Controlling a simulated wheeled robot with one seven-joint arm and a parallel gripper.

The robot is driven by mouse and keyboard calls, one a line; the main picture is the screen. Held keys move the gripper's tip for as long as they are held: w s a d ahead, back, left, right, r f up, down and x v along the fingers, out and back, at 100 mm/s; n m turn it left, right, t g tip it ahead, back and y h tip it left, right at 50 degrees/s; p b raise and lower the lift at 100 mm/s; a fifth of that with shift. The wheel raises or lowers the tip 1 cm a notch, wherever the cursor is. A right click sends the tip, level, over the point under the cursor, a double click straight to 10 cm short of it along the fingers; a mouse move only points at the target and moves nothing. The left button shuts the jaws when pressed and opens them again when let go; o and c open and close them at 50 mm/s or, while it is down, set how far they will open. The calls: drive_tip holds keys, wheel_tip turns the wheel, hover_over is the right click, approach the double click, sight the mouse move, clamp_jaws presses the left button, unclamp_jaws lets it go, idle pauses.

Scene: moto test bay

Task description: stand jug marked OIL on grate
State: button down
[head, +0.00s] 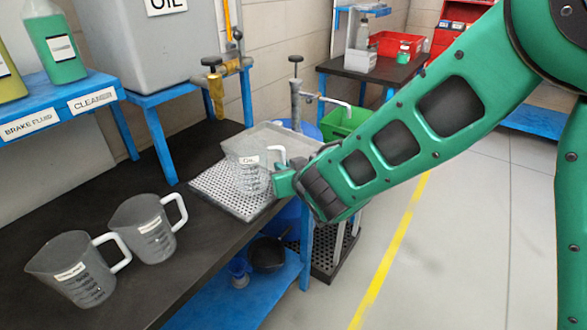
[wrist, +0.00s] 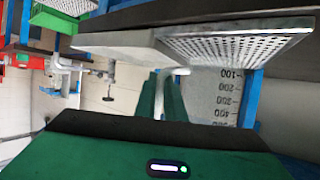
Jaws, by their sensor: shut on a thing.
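The clear grey jug marked OIL (head: 251,176) is upright over the perforated metal grate (head: 212,196), which lies at the edge of the dark bench. My gripper (head: 284,180) is at the jug's right side, shut on its white handle. In the wrist view the fingers (wrist: 162,98) close around the handle, and the jug's scaled wall (wrist: 212,95) shows beside them. The grate (wrist: 240,42) shows in the wrist view close to the jug's base. I cannot tell whether the base touches it.
Two other grey jugs (head: 75,268) (head: 147,228) stand on the dark bench (head: 200,240) at the left. A large OIL tank (head: 165,50) stands behind on a blue stand. A brass tap (head: 214,85) and a steel spout (head: 330,101) are near the grate. A green bin (head: 345,122) lies beyond.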

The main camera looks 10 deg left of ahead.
sight(267, 169)
drive_tip(key=shift+w+a+f, duration=0.2)
drive_tip(key=shift+w+a, duration=0.3)
drive_tip(key=shift+a, duration=0.75)
drive_tip(key=shift+w+a+f, duration=0.15)
drive_tip(key=shift+w+a, duration=0.4)
drive_tip(key=shift+a, duration=0.65)
drive_tip(key=shift+w+a+f, duration=0.2)
drive_tip(key=shift+w+a, duration=0.3)
drive_tip(key=shift+a, duration=0.75)
drive_tip(key=shift+s, duration=0.25)
drive_tip(key=shift+f, duration=0.45)
drive_tip(key=c, duration=1.8)
unclamp_jaws()
drive_tip(key=shift+o, duration=0.2)
drive_tip(key=shift+s, duration=0.1)
drive_tip(key=v, duration=1)
drive_tip(key=shift+s+d+r, duration=0.1)
drive_tip(key=shift+s+d, duration=0.05)
drive_tip(key=shift+d, duration=0.1)
